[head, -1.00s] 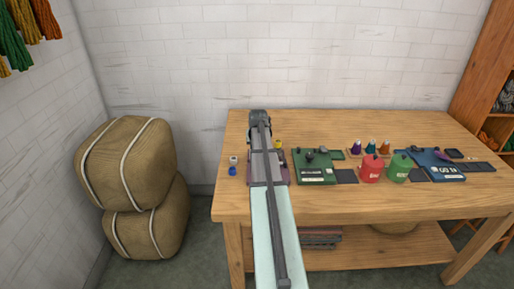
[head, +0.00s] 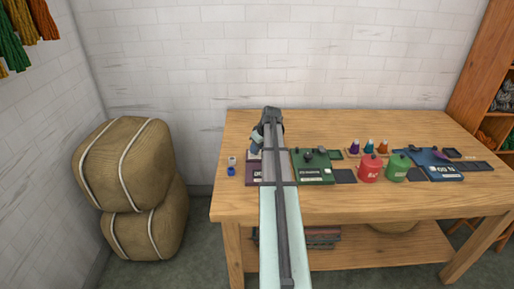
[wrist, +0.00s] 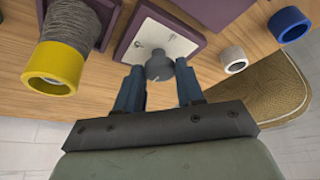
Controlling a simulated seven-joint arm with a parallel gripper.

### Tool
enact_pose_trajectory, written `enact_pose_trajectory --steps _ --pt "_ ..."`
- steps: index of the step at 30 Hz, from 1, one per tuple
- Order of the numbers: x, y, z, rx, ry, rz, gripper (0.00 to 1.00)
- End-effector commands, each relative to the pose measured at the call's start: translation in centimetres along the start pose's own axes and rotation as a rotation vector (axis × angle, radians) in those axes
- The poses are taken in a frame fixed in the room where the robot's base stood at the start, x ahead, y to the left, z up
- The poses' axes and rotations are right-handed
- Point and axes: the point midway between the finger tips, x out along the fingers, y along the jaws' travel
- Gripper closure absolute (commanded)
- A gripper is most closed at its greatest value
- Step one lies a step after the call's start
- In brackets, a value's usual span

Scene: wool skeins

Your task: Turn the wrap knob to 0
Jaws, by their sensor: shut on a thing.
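My gripper (wrist: 158,88) is shut on a small dark grey knob (wrist: 159,66) in the wrist view, one finger on each side of it. The knob stands on a white plate (wrist: 145,35) set in a purple device (wrist: 198,20). A small light mark shows on the knob's near side; the plate's markings are too small to read. In the head view the purple device (head: 252,179) is at the table's left, partly hidden by my arm.
A yellow-ended spool of grey wool (wrist: 62,55), a white ring (wrist: 233,60) and a blue ring (wrist: 289,25) flank the device. On the table (head: 340,200) stand a green device (head: 313,172), a red canister (head: 370,168), a green canister (head: 397,168) and a blue device (head: 444,172).

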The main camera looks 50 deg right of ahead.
Motion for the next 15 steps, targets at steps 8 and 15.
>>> enact_pose_trajectory --steps 8,15 --pt "0.00 0.05 -0.01 -0.037 0.000 -0.015 0.93" --pt "0.00 0.04 0.00 -0.039 0.000 -0.016 0.93"
